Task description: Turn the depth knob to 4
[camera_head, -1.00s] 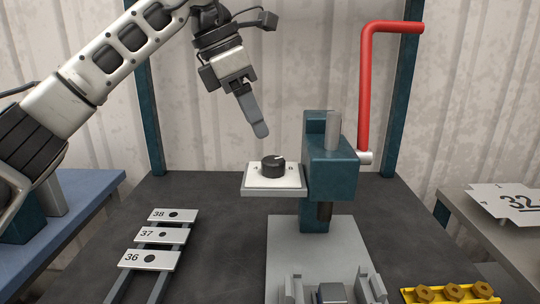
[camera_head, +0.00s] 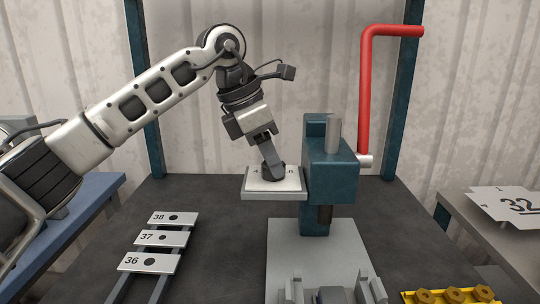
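The depth knob (camera_head: 281,174) is a black round knob on a white dial plate (camera_head: 258,187) fixed to the left side of the teal press (camera_head: 331,173). My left gripper (camera_head: 272,168) points down onto the knob, its fingers over the knob's top left. The fingers hide most of the knob and its pointer. I cannot tell whether they grip it. Small marks show on the plate, too small to read surely. My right gripper is not in view.
A red crank handle (camera_head: 366,95) rises at the press's right. Numbered plates 36, 37 and 38 (camera_head: 160,238) lie on a rack at left. A yellow holder (camera_head: 450,297) is at front right. A sheet marked 32 (camera_head: 500,205) lies on the right table.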

